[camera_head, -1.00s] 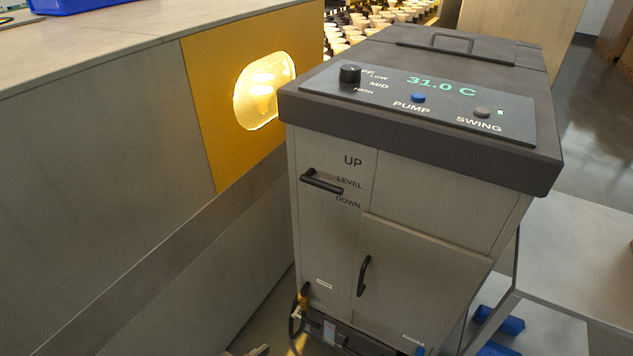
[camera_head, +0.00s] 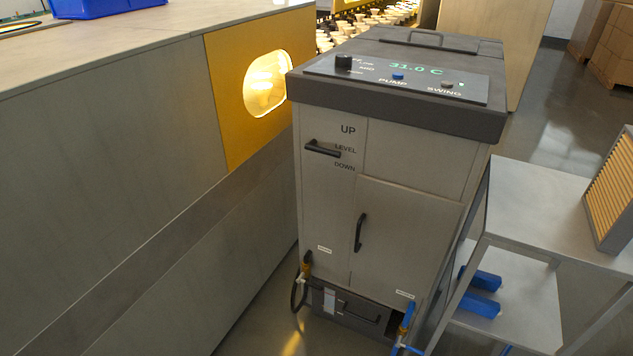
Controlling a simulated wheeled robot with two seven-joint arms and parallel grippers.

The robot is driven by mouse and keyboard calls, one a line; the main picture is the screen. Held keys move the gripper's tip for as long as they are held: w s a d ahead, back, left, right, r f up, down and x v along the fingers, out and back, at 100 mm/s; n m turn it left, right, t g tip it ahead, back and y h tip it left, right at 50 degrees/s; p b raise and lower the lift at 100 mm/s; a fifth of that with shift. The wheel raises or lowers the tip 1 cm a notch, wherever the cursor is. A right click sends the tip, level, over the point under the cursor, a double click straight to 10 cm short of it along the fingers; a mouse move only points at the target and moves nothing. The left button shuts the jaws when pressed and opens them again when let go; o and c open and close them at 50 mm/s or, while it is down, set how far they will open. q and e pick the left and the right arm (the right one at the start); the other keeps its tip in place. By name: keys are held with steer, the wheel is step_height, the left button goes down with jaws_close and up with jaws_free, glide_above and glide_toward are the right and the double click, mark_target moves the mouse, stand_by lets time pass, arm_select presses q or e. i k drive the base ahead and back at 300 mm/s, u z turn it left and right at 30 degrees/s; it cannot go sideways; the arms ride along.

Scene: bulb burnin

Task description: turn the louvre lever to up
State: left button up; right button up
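The louvre lever (camera_head: 322,149) is a black bar on the front of the grey cooler cabinet (camera_head: 408,160), near its upper left. The lever lies roughly horizontal, its free end pointing right at the LEVEL label (camera_head: 345,148). The UP label (camera_head: 348,129) is above it and the DOWN label (camera_head: 344,167) below. Neither of my grippers shows in the head view now.
A long grey counter (camera_head: 110,150) with a yellow panel (camera_head: 233,120) and lit window stands close at the left. A metal shelf (camera_head: 540,205) with blue cylinders (camera_head: 478,290) stands at the right. Hoses hang at the cabinet's foot. Floor shows in front.

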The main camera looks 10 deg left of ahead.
mark_target(311, 145)
steer(key=z, duration=0.3)
steer(key=k, duration=0.4)
steer(key=u, duration=1.5)
steer(key=i, duration=0.95)
steer(key=z, duration=0.55)
steer(key=i, duration=0.6)
steer(key=z, duration=0.65)
